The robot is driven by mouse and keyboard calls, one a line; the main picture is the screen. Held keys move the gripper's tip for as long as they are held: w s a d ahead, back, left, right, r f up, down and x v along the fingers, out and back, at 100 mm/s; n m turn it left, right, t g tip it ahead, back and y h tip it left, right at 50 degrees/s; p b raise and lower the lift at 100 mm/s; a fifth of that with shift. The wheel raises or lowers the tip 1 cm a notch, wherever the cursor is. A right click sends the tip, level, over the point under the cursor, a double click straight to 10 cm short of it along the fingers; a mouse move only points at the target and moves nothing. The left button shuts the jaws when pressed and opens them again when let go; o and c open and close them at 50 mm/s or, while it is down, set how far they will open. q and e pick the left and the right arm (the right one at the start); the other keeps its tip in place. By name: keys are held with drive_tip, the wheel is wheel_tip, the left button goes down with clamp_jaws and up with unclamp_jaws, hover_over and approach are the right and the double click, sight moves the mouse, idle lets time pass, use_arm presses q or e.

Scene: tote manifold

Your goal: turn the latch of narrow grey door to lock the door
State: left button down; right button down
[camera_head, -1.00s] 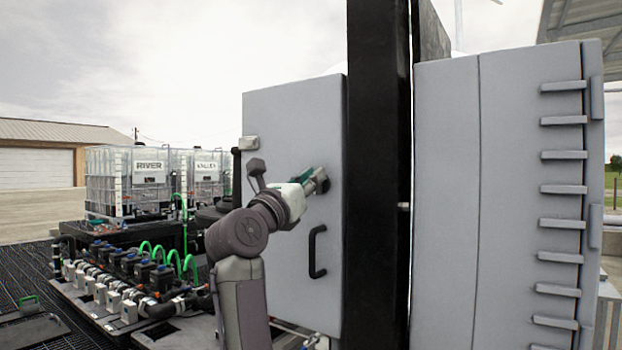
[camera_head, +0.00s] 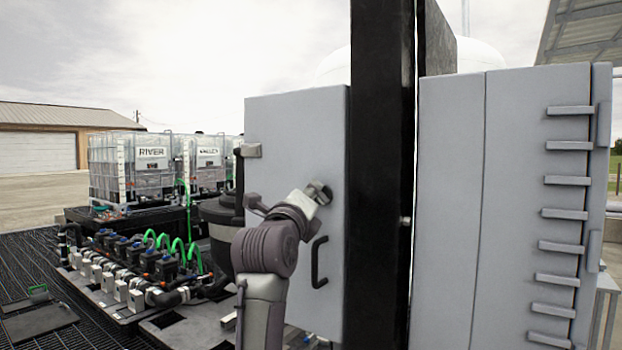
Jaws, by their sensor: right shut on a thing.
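The narrow grey door (camera_head: 285,140) stands upright left of a black post, and it looks shut. It has a black handle (camera_head: 319,262) low on its right side. My right gripper (camera_head: 319,192) is against the door above the handle, shut on the latch. The latch itself is mostly hidden by the gripper, so its angle cannot be told. My left gripper is not in view.
The black post (camera_head: 382,180) stands right of the door. A wide grey cabinet (camera_head: 450,200) with several ribs is at the right. Pipes and valves with green hoses (camera_head: 165,240) lie at the left. White totes (camera_head: 130,165) stand behind.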

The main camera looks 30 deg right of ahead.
drive_tip(key=shift+w+f+n+g+y+p, duration=0.15)
drive_tip(key=shift+n+y+p, duration=0.65)
drive_tip(key=shift+n+p, duration=1.35)
drive_tip(key=shift+f+n+g+y+p, duration=0.2)
drive_tip(key=shift+n+y+p, duration=0.6)
drive_tip(key=shift+n+p, duration=1.3)
drive_tip(key=shift+f+n, duration=0.1)
drive_tip(key=shift+n, duration=0.25)
drive_tip(key=c, duration=1.1)
unclamp_jaws()
drive_tip(key=shift+c, duration=0.2)
drive_tip(key=v, duration=0.7)
drive_tip(key=shift+a, duration=0.2)
